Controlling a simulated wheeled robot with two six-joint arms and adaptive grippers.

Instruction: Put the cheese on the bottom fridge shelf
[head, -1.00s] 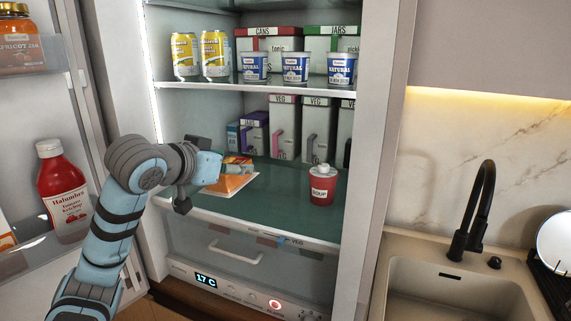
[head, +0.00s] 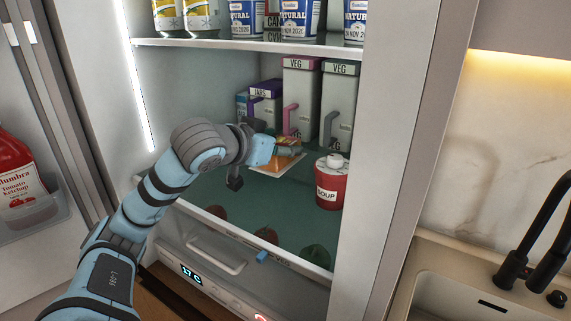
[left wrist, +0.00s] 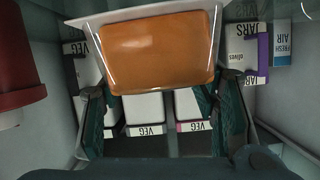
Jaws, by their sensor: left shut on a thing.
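The cheese (head: 291,160) is an orange block in a pale, clear-topped pack, inside the fridge at the bottom glass shelf (head: 225,190). My left gripper (head: 287,151) is shut on it, with the arm reaching in from the left. The cheese (left wrist: 160,52) fills the upper middle of the left wrist view, with the fingers of my left gripper (left wrist: 163,112) on either side below it. The pack is at or just above the glass; I cannot tell if it touches. My right gripper is not in view.
A red soup pot (head: 330,185) stands right of the cheese. Labelled bins, including a VEG bin (head: 300,95) and a JARS bin (head: 265,105), line the back. The upper shelf edge (head: 250,44) is overhead. Free glass lies in front of the cheese.

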